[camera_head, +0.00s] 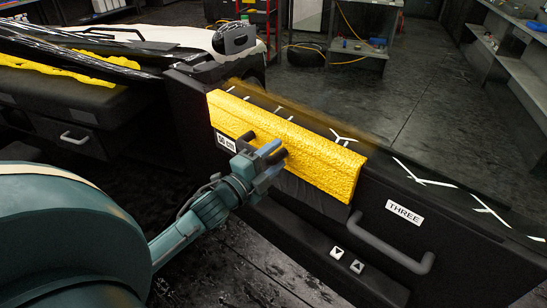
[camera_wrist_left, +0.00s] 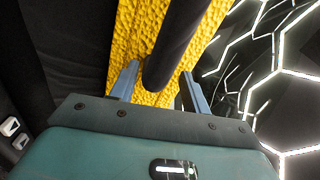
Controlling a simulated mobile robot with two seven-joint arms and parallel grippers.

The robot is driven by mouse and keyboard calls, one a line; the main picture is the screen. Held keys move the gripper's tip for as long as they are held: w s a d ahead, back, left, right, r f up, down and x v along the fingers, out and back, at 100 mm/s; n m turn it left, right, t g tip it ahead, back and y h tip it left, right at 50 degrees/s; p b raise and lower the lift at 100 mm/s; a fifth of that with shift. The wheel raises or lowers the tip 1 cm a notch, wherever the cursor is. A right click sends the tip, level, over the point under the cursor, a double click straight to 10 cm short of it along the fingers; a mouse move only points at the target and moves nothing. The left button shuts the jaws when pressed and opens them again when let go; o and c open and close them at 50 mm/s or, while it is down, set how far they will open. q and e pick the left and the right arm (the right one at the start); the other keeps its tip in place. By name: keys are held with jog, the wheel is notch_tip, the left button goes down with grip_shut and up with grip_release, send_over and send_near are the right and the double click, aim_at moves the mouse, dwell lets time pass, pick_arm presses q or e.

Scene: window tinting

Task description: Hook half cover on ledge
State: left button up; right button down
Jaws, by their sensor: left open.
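The yellow, bumpy half cover (camera_head: 325,168) lies along the top edge of the black door panel (camera_head: 375,225), its front face hanging down the near side. Whether it is hooked over the ledge cannot be told. A dark bar (camera_head: 249,137) stands at the front of the cover. My left gripper (camera_head: 268,152) is at this bar, in front of the cover. In the left wrist view the dark bar (camera_wrist_left: 177,40) runs between the two open fingers of the gripper (camera_wrist_left: 160,82), with the yellow cover (camera_wrist_left: 148,25) behind it. My right gripper is not in view.
Glowing white hexagon lines (camera_wrist_left: 285,75) show at the right in the left wrist view. A black-and-white car (camera_head: 170,38) stands behind; open floor (camera_head: 430,100) lies at back right.

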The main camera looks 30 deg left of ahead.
pick_arm(q)
jog(key=shift+s+f, duration=0.1)
jog(key=shift+s+a, duration=0.1)
jog(key=shift+s, duration=0.2)
jog(key=s+a+b, duration=0.1)
jog(key=s, duration=1.1)
jog(key=shift+a+f, duration=0.3)
jog(key=shift+a, duration=0.05)
jog(key=shift+s, duration=0.1)
